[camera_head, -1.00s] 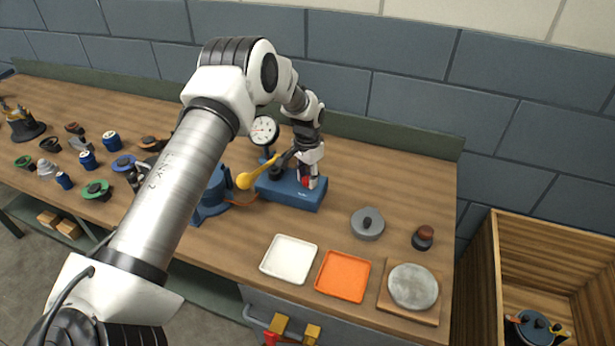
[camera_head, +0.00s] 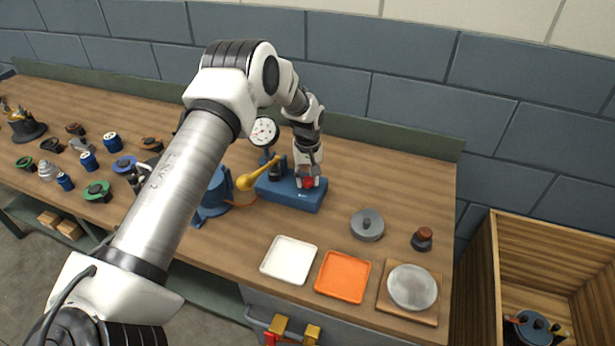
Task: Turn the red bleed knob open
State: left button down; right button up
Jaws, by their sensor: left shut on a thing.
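The red bleed knob (camera_head: 308,183) sits on the right part of a blue pump base (camera_head: 285,192). My left gripper (camera_head: 308,178) points down over the knob and is shut on it, with one finger on each side. My left arm crosses the picture from the lower left. A round white pressure gauge (camera_head: 263,132) and a yellow-handled lever (camera_head: 258,173) stand on the left part of the base. How far the knob is turned cannot be told at this size. My right gripper is not in view.
A white tray (camera_head: 265,270), an orange tray (camera_head: 343,299) and a grey disc on a wooden board (camera_head: 434,312) lie along the front edge. A grey lidded part (camera_head: 367,224) is to the right. Several caps and fittings crowd the left. A wooden crate (camera_head: 487,265) stands right of the bench.

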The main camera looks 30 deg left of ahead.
aim_at(308, 180)
pick_arm(q)
jog(key=n, duration=0.3)
jog(key=shift+s+f+n, duration=0.2)
jog(key=shift+n, duration=0.1)
jog(key=shift+d+n+p, duration=0.1)
jog(key=shift+n+p, duration=0.45)
jog(key=shift+n, duration=1.25)
jog(key=c, duration=0.8)
grip_release()
jog(key=shift+o, duration=0.2)
jog(key=shift+w, duration=0.15)
jog(key=shift+r, duration=0.2)
jog(key=shift+r, duration=0.4)
notch_tip(308, 180, up, 11)
